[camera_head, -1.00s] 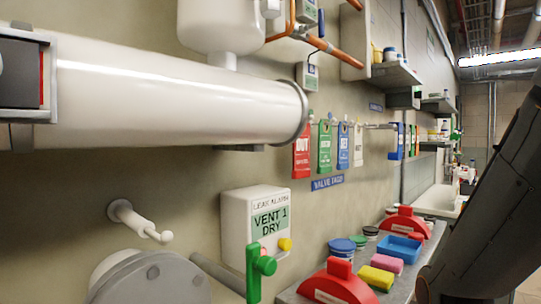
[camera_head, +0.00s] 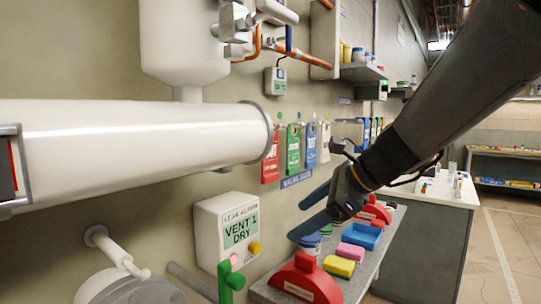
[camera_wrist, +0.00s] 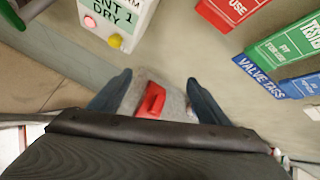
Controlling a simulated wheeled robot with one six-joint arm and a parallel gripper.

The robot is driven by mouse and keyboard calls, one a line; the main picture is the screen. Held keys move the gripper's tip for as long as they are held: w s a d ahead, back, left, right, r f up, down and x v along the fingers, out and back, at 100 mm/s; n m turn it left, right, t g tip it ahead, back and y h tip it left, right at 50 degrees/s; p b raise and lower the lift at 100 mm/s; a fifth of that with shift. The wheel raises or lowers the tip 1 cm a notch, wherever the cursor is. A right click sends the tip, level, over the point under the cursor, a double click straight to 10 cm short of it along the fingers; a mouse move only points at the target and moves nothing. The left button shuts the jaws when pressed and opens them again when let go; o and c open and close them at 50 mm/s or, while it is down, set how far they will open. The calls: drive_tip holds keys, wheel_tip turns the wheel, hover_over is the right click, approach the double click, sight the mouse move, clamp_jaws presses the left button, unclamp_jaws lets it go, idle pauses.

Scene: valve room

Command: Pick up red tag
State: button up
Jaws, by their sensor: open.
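The red tag (camera_head: 271,160) hangs on the wall at the left end of a row of tags, just right of the white cylinder's end. It also shows at the top of the wrist view (camera_wrist: 230,10), cut off by the frame edge. My gripper (camera_head: 304,219) is open and empty, its two blue fingers pointing left, in front of and below the tags. In the wrist view the fingers are spread apart, with a red-handled object on the shelf far below between them. The gripper is apart from the tag.
Green (camera_head: 293,148) and blue (camera_head: 311,144) tags hang beside the red one, above a blue "VALVE TAGS" label (camera_head: 297,179). The large white cylinder (camera_head: 130,140) juts out at left. A leak alarm box (camera_head: 226,229) and a cluttered shelf (camera_head: 349,290) lie below.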

sight(271, 167)
drive_tip(key=w+a+r+m+t+y, duration=0.1)
drive_tip(key=w+r+m+y, duration=0.1)
drive_tip(key=r, duration=0.4)
drive_tip(key=w+a+r+m+t+y, duration=0.1)
drive_tip(key=w+r+m, duration=0.15)
drive_tip(key=r, duration=0.35)
drive_tip(key=shift+m, duration=0.25)
drive_tip(key=shift+s+p+x, duration=0.15)
drive_tip(key=shift+p+x, duration=0.45)
drive_tip(key=shift+x, duration=1.2)
drive_tip(key=shift+s+p+x, duration=0.2)
drive_tip(key=shift+p+x, duration=0.35)
drive_tip(key=shift+x, duration=1.25)
drive_tip(key=shift+a+f, duration=0.1)
drive_tip(key=c, duration=1.1)
